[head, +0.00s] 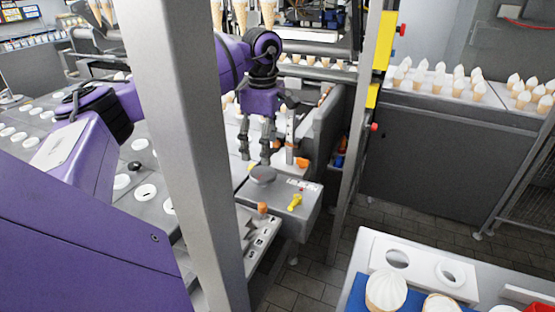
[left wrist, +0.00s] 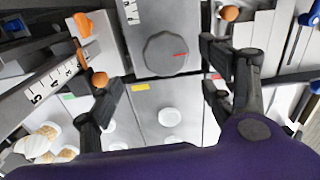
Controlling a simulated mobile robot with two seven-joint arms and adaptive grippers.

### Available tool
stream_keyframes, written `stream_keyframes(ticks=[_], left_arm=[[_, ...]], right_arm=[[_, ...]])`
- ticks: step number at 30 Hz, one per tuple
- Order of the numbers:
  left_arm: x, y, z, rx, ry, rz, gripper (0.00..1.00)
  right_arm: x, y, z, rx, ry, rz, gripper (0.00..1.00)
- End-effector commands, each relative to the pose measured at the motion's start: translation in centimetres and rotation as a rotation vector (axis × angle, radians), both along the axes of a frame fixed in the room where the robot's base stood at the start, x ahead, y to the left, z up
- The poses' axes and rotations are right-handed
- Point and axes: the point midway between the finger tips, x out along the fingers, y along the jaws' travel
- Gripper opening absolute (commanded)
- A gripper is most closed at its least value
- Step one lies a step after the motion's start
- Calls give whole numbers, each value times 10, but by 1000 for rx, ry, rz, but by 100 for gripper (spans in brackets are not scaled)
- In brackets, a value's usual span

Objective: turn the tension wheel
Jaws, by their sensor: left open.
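A dark grey faceted wheel (left wrist: 166,54) with a red mark sits on a grey plate in the left wrist view, beyond and between my fingers. A dark round knob (head: 263,174) on a grey box in the head view looks like the same wheel. My left gripper (head: 254,157) hangs fingers down just behind and above it, apart from it. In the left wrist view my left gripper (left wrist: 160,88) is open, with nothing between its fingers. My right gripper is not in view.
The grey box carries a yellow lever (head: 295,202). Orange knobs (head: 303,162) and numbered scales (left wrist: 54,79) are close to the gripper. A tall grey post (head: 190,150) stands in front of my left arm. Ice cream cones (head: 440,75) stand at the back right.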

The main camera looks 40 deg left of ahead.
Motion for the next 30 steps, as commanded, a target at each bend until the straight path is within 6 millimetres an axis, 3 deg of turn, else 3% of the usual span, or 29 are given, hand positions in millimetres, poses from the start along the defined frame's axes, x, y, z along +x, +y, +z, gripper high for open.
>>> stream_keyframes(ticks=[13,25,30], left_arm=[[-1,-1,-63,-1,0,0,74],[0,0,-75,0,-1,0,74],[0,0,-75,0,-1,-1,54]], right_arm=[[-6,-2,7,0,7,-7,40],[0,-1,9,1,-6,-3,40],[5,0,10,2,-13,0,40]])
